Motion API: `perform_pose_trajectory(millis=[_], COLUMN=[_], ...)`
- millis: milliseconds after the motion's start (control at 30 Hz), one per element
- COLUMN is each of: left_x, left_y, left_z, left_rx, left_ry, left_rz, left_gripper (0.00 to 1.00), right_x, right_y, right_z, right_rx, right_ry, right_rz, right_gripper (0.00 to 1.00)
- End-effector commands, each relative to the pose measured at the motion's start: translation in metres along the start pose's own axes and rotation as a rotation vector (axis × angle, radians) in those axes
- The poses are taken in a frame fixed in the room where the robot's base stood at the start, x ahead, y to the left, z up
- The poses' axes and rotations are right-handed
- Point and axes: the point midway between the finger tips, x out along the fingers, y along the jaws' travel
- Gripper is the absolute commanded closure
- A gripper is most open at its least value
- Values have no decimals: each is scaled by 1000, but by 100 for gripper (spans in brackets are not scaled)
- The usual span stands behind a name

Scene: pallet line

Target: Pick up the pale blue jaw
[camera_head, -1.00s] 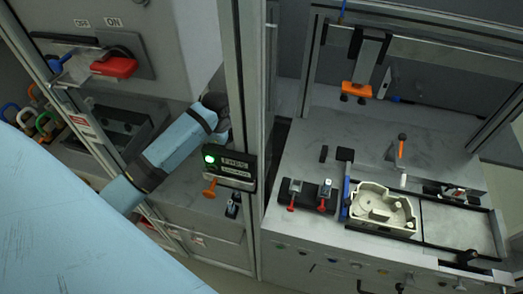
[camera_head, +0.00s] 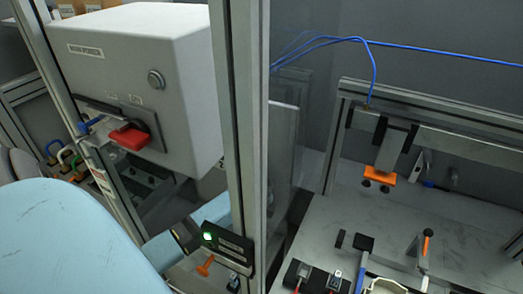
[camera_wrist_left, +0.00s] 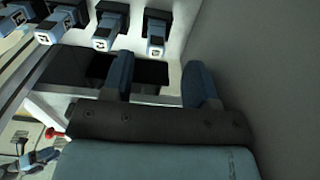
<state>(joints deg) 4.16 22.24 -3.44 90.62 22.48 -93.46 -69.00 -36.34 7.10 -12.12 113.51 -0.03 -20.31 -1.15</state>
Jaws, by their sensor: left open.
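In the left wrist view, several dark blocks with pale blue-grey ends and white marked faces stand in a row along the top; one is at the middle (camera_wrist_left: 112,28) and one to its right (camera_wrist_left: 155,35). I cannot tell for sure which one is the pale blue jaw. My left gripper (camera_wrist_left: 162,82) is open, its two blue fingers apart and pointing toward this row. Nothing shows between the fingers except a dark slot and pale surface beyond. In the head view, the left gripper is hidden. My right gripper is in neither view.
A metal post (camera_head: 240,130) stands beside my left arm, carrying a box with a green light (camera_head: 228,246). A grey cabinet with a red switch handle (camera_head: 130,137) is at left. A plain grey wall (camera_wrist_left: 270,80) lies close right of the left gripper.

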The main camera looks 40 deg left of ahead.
Motion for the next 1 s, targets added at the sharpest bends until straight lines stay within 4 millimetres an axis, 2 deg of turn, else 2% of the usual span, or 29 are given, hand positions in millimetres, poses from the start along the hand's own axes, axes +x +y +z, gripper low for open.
perform_pose_trajectory(millis=[133,400,667,700,900,933,1000], left_x=[11,48,54,54,54,53,53], left_y=[2,4,3,3,4,4,3], left_z=[-3,-8,-7,-7,-7,-7,-7], left_rx=[-2,-1,0,0,-1,-1,-1], left_ry=[1,-1,-1,-1,-1,-1,-1], left_rz=[3,2,-1,-1,0,0,-1], left_gripper=[47,47,47,49,95,100,100], right_x=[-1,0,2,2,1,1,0], right_y=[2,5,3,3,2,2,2], right_z=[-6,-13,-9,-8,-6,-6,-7], right_rx=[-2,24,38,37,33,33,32], right_ry=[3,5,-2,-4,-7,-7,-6], right_rz=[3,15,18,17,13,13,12], right_gripper=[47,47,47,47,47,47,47])
